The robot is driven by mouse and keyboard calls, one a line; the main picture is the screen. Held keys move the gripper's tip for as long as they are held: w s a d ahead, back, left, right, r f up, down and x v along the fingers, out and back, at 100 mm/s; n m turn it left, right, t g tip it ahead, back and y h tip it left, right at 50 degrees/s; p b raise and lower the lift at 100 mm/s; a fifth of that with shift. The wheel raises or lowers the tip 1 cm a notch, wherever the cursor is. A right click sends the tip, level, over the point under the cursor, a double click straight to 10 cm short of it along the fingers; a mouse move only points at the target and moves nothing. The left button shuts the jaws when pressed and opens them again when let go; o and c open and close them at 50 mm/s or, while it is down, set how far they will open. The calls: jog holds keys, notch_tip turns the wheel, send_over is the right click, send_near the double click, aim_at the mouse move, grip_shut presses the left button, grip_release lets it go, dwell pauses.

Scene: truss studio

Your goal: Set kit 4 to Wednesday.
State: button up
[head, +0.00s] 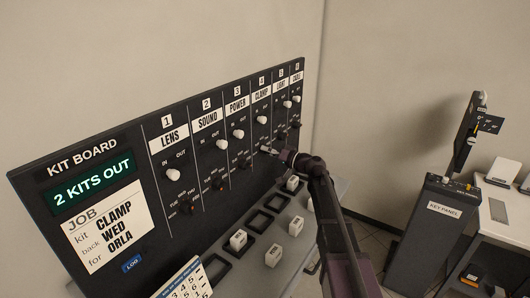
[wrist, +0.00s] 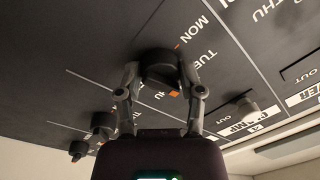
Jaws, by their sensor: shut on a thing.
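The kit board (head: 150,150) carries numbered columns; column 4 is labelled CLAMP (head: 262,93). My gripper (head: 274,152) reaches the lower part of that column. In the wrist view my gripper (wrist: 160,90) is shut on the dark round day dial (wrist: 158,60) of kit 4. MON and TUE print shows near the dial, with small orange marks by its edge. I cannot tell which day the dial points to.
The job card (head: 105,225) reads kit CLAMP, back WED, for ORLA. The display (head: 93,191) reads 2 KITS OUT. Neighbouring dials (wrist: 103,122) stand close to my gripper. White blocks (head: 238,240) and dark square frames lie on the ledge below. A key panel (head: 440,215) stands at right.

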jog(key=shift+d+m, duration=0.15)
jog(key=shift+m, duration=0.75)
jog(key=o, duration=1.2)
jog(key=shift+d, duration=0.1)
jog(key=shift+c, duration=0.2)
jog(key=shift+s, duration=0.15)
